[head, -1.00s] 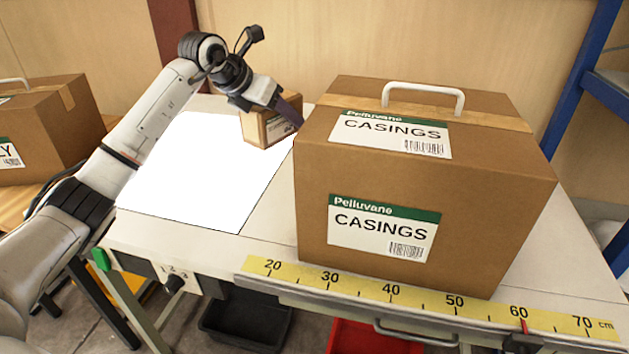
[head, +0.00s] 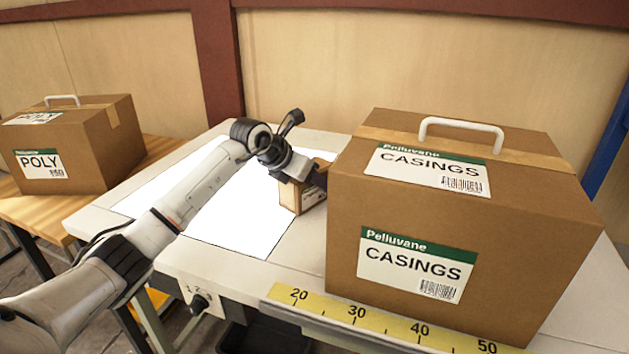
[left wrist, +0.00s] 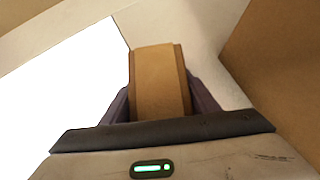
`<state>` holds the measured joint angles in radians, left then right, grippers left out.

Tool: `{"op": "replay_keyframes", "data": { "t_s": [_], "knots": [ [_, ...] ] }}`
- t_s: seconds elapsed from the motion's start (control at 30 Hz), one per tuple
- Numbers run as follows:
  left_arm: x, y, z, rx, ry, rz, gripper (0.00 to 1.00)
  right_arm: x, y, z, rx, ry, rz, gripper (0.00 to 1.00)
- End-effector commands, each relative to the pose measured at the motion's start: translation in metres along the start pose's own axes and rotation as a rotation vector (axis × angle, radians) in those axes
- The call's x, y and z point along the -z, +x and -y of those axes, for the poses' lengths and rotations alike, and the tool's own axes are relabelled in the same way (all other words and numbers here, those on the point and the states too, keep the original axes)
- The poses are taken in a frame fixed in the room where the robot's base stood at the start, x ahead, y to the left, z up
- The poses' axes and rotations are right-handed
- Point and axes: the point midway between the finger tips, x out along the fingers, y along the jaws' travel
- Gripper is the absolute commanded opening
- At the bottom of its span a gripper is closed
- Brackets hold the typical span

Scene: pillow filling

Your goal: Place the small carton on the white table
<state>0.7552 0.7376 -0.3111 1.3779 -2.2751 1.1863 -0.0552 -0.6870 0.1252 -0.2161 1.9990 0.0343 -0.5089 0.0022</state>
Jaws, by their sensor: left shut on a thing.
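The small brown carton (head: 289,196) has a white label on one side and stands just left of the big CASINGS box. My left gripper (head: 312,180) is shut on it from above, with a finger on either side in the left wrist view (left wrist: 160,100). The carton's top also shows in that view (left wrist: 158,75). The carton is at the right edge of the bright white panel (head: 240,215) on the white table (head: 312,245). I cannot tell whether its underside touches the table. My right gripper is out of view.
The large CASINGS carton (head: 400,215) with a white handle fills the table's right side, close to my gripper. A yellow ruler (head: 385,325) runs along the front edge. A POLY box (head: 85,150) stands on a wooden table at left. The white panel is clear.

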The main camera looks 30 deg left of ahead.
Motion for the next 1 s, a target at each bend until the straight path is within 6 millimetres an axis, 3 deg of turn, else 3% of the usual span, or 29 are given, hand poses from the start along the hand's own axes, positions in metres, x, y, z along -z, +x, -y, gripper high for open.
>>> {"op": "replay_keyframes", "data": {
  "t_s": [0.07, 0.1, 0.2, 0.57, 0.67, 1.0],
  "knots": [
    [0.002, 0.002, 0.000, -0.001, 0.000, 0.001, 0.28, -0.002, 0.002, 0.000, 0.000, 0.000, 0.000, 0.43],
    [0.001, 0.001, 0.000, 0.000, 0.000, 0.000, 0.61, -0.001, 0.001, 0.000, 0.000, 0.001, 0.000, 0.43],
    [0.001, 0.001, 0.000, 0.000, 0.000, -0.001, 0.73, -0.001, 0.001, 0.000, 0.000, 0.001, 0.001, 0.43],
    [-0.001, -0.004, -0.001, -0.002, 0.001, 0.001, 0.73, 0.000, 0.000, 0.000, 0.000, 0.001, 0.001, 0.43],
    [0.000, -0.018, -0.002, -0.004, 0.003, 0.000, 0.73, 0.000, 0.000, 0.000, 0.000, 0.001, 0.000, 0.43],
    [0.000, -0.089, -0.001, -0.004, 0.003, 0.000, 0.73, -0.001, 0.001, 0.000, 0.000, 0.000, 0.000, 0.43]
  ]
}}
